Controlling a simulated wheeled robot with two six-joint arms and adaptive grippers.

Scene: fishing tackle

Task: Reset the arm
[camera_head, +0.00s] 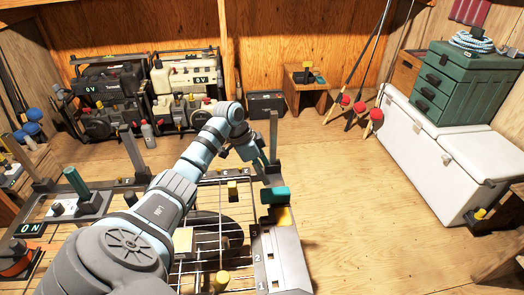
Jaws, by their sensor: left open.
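My left arm rises from the bottom left of the head view, bends at the top and comes down to the right. My left gripper (268,165) is at its end, small and partly hidden among dark posts, above the far right corner of a metal wire rack (205,222). It is open, and I see nothing held in it. A teal block (275,195) and a yellow piece (284,216) are just below it, at the rack's right side. I cannot tell whether the gripper touches anything. My right gripper is not in view.
A numbered metal plate (284,262) borders the rack. Generators (187,88) line the back wall. A white chest (425,150) carrying a green drawer box (455,85) is at right. The wooden floor (365,215) between is clear.

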